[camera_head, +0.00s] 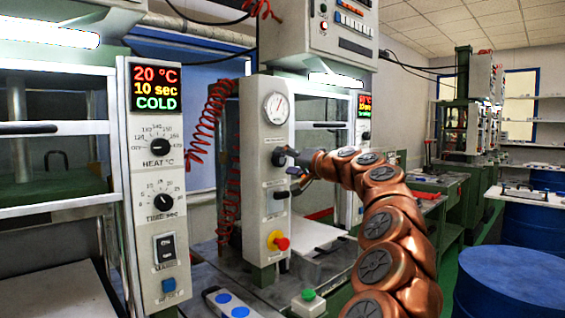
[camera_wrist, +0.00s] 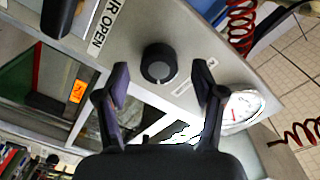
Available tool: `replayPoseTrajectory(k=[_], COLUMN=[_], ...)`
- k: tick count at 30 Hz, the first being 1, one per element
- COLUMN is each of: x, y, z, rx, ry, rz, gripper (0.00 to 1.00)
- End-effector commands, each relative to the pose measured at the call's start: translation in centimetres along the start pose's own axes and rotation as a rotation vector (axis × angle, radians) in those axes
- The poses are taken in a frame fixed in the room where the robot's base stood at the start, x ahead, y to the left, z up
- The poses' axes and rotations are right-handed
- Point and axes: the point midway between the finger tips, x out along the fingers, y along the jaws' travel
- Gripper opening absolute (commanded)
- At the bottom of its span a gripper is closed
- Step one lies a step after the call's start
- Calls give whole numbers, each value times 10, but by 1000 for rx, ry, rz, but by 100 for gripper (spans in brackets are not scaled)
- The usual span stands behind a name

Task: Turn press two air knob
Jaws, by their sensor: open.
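The air knob (camera_wrist: 158,63) is a round black dial on a grey panel, in the upper middle of the wrist view. My gripper (camera_wrist: 162,76) is open, with one finger on each side of the knob and visible gaps between. Whether the fingertips are level with the knob in depth is unclear. In the head view my gripper (camera_head: 296,166) is at the front of the middle press's white control column (camera_head: 256,220), below the round gauge (camera_head: 277,108).
A red emergency button (camera_head: 281,243) sticks out lower on the column. A coiled red hose (camera_head: 212,110) hangs to its left. The left press has a lit display (camera_head: 157,88) and dials. A blue drum (camera_head: 512,280) stands at lower right.

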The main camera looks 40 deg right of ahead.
Motion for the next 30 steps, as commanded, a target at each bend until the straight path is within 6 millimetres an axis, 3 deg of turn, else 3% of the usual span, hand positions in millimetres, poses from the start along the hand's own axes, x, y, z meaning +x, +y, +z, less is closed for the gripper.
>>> replayPoseTrajectory(k=[21,30], x=[-88,-102], y=[0,0], z=[-1,0], rx=[0,0], ry=[2,0], rz=[-1,0], gripper=[68,68])
